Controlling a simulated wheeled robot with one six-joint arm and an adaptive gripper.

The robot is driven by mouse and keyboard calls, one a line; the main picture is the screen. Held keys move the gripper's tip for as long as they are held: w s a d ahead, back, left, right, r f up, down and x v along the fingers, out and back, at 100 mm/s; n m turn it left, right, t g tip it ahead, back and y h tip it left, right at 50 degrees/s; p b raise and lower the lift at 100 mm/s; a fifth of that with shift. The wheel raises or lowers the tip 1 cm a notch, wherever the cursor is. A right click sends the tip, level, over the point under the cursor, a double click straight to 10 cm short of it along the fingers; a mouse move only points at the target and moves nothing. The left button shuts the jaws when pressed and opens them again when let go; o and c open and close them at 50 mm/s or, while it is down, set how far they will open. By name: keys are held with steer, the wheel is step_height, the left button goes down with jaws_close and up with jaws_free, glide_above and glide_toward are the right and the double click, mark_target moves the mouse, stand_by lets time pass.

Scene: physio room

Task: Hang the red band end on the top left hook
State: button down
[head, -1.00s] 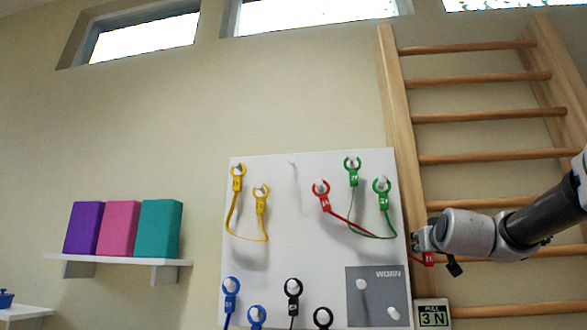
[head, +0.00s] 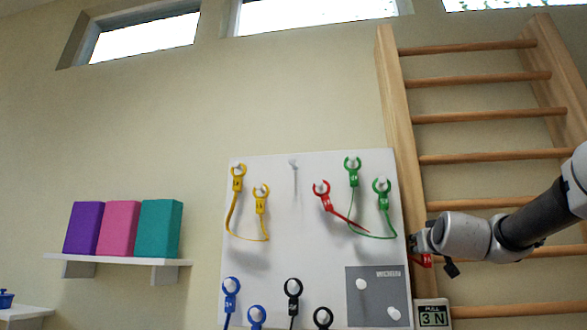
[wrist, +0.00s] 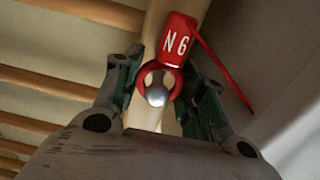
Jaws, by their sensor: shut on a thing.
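My gripper (head: 416,246) is shut on one red band end (head: 424,261), at the board's right edge in front of the wall bars. In the wrist view the held red end (wrist: 178,40), with white lettering, sits between the fingertips (wrist: 165,78). A shiny ball shows through its ring; I cannot tell what it belongs to. The other red end (head: 321,188) hangs on a hook of the white board (head: 275,210). A bare hook (head: 293,163) is above and left of it. A yellow end (head: 238,172) hangs on the board's leftmost top hook.
Green band ends (head: 352,166) hang to the right of the red one. Blue ends (head: 231,287) and black ends (head: 293,287) hang lower. A grey panel (head: 373,285) has two bare pegs. The wooden wall bars (head: 480,116) stand right of the board, with a small sign (head: 432,315) below.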

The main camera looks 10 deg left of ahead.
steer(key=shift+f, duration=0.25)
steer(key=c, duration=0.8)
jaws_free()
steer(key=shift+o, duration=0.9)
steer(key=s, duration=0.8)
